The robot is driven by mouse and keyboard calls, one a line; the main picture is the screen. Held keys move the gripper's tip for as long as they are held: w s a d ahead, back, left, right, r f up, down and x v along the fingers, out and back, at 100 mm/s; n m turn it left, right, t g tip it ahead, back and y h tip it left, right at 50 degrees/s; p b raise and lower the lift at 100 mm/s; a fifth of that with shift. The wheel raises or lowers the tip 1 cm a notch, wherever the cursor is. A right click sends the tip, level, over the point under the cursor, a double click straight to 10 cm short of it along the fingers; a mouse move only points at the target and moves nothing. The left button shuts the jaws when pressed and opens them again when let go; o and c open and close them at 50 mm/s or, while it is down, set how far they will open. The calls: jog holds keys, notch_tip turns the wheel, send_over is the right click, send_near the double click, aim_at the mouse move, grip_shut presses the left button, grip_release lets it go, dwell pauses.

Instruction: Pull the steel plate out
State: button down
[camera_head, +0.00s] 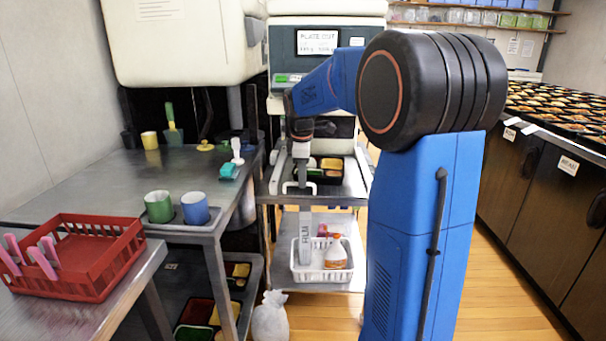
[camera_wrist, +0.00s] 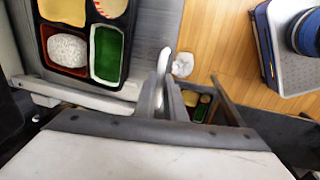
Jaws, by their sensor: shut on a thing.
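The steel plate (camera_head: 352,188) is a flat grey sheet at the foot of the machine, with a bento tray (camera_head: 331,166) on it. In the wrist view the plate (camera_wrist: 150,35) lies under the tray, whose compartments hold rice and a green cup. A pale handle (camera_head: 298,188) shows at the plate's front left. My gripper (camera_head: 301,158) is over the plate's front. In the wrist view its fingers (camera_wrist: 172,98) are shut on a pale upright piece, seemingly the handle. The grip itself is partly hidden.
The machine's screen (camera_head: 317,42) reads "PLATE OUT". Below the plate, a white basket (camera_head: 322,262) stands on a shelf. A white bag (camera_head: 270,318) is on the floor.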

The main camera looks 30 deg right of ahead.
jog(key=s+a, duration=0.6)
jog(key=s, duration=0.2)
jog(key=s+a, duration=0.5)
jog(key=s, duration=0.4)
jog(key=shift+s+a, duration=0.15)
jog(key=shift+a, duration=0.25)
jog(key=c, duration=1.8)
grip_release()
jog(key=shift+r, duration=0.2)
jog(key=s+r, duration=0.1)
jog(key=r, duration=0.4)
jog(key=s+a+r, duration=0.1)
jog(key=r, duration=0.5)
jog(key=a+r, duration=0.1)
jog(key=r, duration=0.4)
jog(key=shift+s+r, duration=0.4)
